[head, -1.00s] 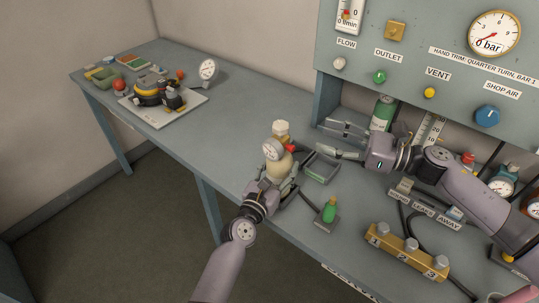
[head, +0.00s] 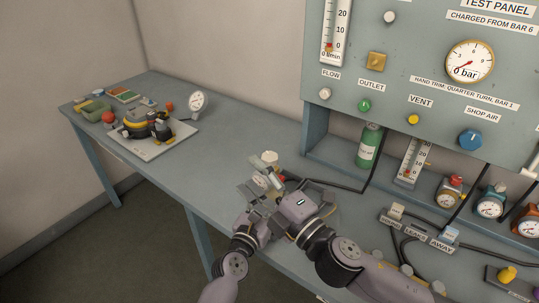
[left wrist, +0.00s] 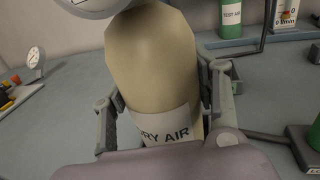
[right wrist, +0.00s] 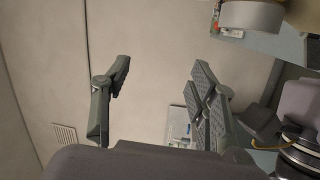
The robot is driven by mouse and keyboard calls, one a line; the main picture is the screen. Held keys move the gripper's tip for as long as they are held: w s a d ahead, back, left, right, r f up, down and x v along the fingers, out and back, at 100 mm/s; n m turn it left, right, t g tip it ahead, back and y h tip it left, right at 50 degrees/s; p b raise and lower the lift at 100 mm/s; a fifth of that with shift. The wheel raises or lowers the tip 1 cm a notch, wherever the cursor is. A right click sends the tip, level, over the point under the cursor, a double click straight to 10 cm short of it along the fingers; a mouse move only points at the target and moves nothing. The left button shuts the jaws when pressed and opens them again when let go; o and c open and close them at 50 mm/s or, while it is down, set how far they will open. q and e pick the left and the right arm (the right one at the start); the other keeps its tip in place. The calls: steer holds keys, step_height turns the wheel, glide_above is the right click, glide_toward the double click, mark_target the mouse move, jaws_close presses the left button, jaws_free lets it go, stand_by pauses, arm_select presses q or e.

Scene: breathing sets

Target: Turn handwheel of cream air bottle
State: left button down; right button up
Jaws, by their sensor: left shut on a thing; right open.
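The cream air bottle stands at the front edge of the bench, mostly hidden in the head view. Its pale handwheel (head: 270,157) shows above my fingers. My left gripper (head: 252,212) is shut on the bottle. My right gripper (head: 258,178) is open beside the bottle's top. In the right wrist view its fingers (right wrist: 160,82) are apart with nothing between them; a pale rounded shape (right wrist: 250,14) lies outside them.
A green bottle (head: 369,146) stands under the test panel (head: 400,85). A white tray (head: 165,143) with a breathing set lies on the far left of the bench, near a standing gauge (head: 197,103). Hoses and small gauges crowd the right. The bench left of my grippers is clear.

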step_height(320, 180, up, 2)
steer(key=s+m+t+h, duration=0.2)
steer(key=m+t+h, duration=0.1)
steer(key=m, duration=0.7)
steer(key=m+h, duration=0.7)
steer(key=m, duration=0.5)
glide_toward(271, 161)
steer(key=w, duration=0.3)
steer(key=w+a, duration=0.1)
steer(key=w, duration=0.3)
steer(key=w+a, duration=0.1)
steer(key=w, duration=0.2)
steer(key=shift+w, duration=0.3)
steer(key=shift+w+a, duration=0.1)
steer(key=shift+w, duration=0.6)
steer(key=shift+c, duration=0.3)
steer(key=c, duration=1.1)
steer(key=shift+c, duration=0.2)
steer(key=shift+a+f, duration=0.1)
